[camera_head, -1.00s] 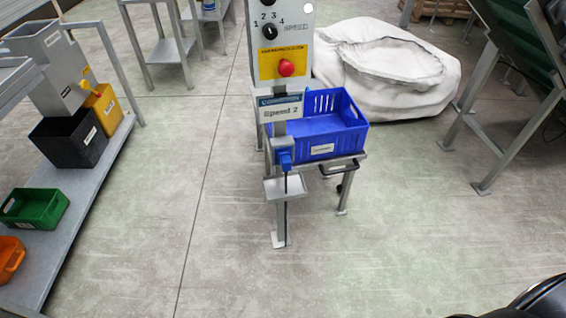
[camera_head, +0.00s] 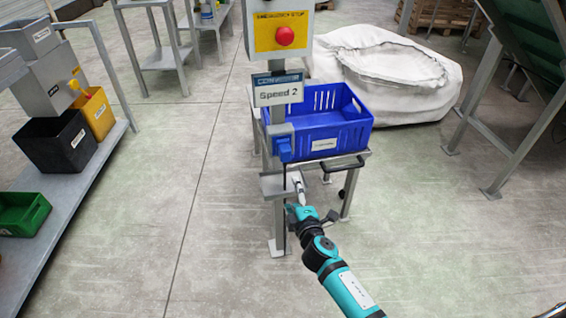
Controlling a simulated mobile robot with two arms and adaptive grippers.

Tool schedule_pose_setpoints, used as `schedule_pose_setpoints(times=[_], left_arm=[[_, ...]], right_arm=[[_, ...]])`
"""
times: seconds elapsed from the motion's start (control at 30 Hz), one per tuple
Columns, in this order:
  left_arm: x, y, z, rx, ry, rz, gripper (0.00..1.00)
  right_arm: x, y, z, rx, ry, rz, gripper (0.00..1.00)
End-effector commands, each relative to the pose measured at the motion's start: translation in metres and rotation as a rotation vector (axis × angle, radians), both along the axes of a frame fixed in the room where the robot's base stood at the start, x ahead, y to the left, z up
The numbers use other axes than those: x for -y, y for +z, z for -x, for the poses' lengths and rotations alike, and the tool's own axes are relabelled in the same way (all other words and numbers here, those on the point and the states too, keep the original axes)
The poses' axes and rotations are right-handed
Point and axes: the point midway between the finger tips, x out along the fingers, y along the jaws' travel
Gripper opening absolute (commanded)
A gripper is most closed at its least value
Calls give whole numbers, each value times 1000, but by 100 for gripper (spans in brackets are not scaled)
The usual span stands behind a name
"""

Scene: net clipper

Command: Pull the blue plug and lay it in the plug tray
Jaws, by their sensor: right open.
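The blue plug (camera_head: 283,151) sits in the grey socket box on the front of the control post. A dark cable hangs down below it. A small grey tray (camera_head: 272,187), which looks like the plug tray, is fixed to the post below the plug. My right gripper (camera_head: 297,188) is open at the right edge of this tray, below the plug and apart from it. The gripper partly covers the tray's right side, and its fingertips are small and hard to make out. My left gripper is out of view.
A blue crate (camera_head: 352,137) stands on a stand just right of the plug. The post carries a "Speed 2" sign (camera_head: 278,91) and a red button (camera_head: 284,37). A white bulk bag (camera_head: 410,105) lies behind. A shelf (camera_head: 62,190) with bins stands left. Floor between is clear.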

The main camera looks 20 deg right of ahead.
Motion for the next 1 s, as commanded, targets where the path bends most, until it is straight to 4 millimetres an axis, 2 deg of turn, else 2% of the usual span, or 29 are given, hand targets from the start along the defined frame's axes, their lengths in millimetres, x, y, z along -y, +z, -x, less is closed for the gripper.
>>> schedule_pose_setpoints(times=[0.03, 0.1, 0.2, 0.3, 0.73, 0.87, 1.0], left_arm=[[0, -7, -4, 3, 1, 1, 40], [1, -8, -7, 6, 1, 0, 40], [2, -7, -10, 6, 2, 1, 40], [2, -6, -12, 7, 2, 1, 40], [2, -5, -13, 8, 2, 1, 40], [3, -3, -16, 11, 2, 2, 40], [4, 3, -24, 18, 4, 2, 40]], right_arm=[[-1, 17, -8, 57, 5, 40, 77], [-2, 42, -14, 116, 8, 91, 77], [-2, 65, -18, 167, 9, 136, 77], [-3, 75, -19, 189, 7, 155, 77], [-3, 76, -23, 190, 7, 156, 77], [-2, 76, -35, 191, 7, 156, 77], [-1, 75, -55, 191, 7, 156, 77]])
